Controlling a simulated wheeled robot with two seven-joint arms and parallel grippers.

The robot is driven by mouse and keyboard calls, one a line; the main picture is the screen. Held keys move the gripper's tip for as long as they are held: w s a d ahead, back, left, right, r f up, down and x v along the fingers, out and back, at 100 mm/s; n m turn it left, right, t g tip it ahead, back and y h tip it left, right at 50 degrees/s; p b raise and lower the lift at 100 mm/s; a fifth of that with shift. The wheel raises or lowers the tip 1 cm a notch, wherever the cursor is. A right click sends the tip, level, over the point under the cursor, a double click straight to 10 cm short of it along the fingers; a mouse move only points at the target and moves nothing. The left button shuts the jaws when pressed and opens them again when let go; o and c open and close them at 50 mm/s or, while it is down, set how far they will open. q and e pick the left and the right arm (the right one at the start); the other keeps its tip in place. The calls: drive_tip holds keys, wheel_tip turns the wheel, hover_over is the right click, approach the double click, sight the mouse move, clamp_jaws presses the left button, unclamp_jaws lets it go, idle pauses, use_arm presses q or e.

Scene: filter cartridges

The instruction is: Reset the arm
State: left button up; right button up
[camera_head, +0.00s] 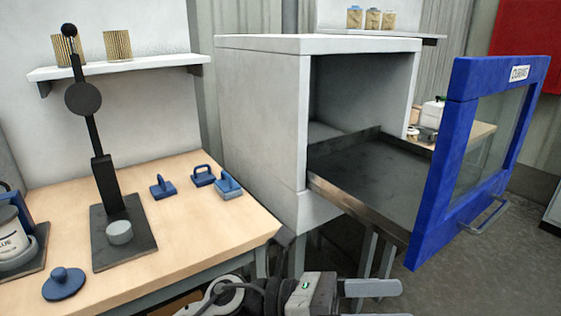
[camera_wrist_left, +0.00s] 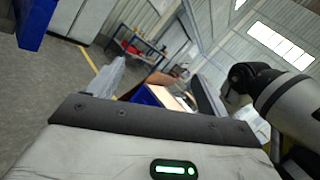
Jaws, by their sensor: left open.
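My left gripper (camera_head: 372,300) is low in the head view, in front of the oven's open tray. Its fingers point right, apart and with nothing seen between them. In the left wrist view its pale housing with a green light fills the bottom, and a grey finger (camera_wrist_left: 105,76) shows at left. My right gripper is not in view. On the wooden table (camera_head: 185,240) at left stands a black press-like stand (camera_head: 104,175) with an upright lever and a round grey piece (camera_head: 120,232) on its base.
A white oven (camera_head: 262,125) stands open, its metal tray (camera_head: 375,185) pulled out and its blue door (camera_head: 455,160) swung right. Small blue handled pieces (camera_head: 162,187) and a blue lid (camera_head: 63,284) lie on the table. A labelled jar (camera_head: 10,238) stands at the left edge.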

use_arm(q)
drive_tip(key=w+a+f+n+t+y, duration=0.45)
drive_tip(key=a+n+t, duration=0.25)
drive_tip(key=n+t, duration=0.7)
drive_tip(key=w+a+f+n+t+y, duration=0.45)
drive_tip(key=a+n+t, duration=0.3)
drive_tip(key=n, duration=1.35)
drive_tip(key=s+a+f+n+g+y, duration=0.3)
drive_tip(key=s+a+f+n, duration=0.2)
drive_tip(key=f, duration=0.4)
drive_tip(key=s+a+f+n+g+y, duration=0.4)
drive_tip(key=s+a+f+n, duration=0.2)
drive_tip(key=s+f+n, duration=0.1)
wheel_tip(320, 180, down, 2)
drive_tip(key=shift+s+f+n+y, duration=0.2)
drive_tip(key=shift+n+y, duration=0.1)
drive_tip(key=shift+n, duration=0.3)
drive_tip(key=shift+a, duration=0.1)
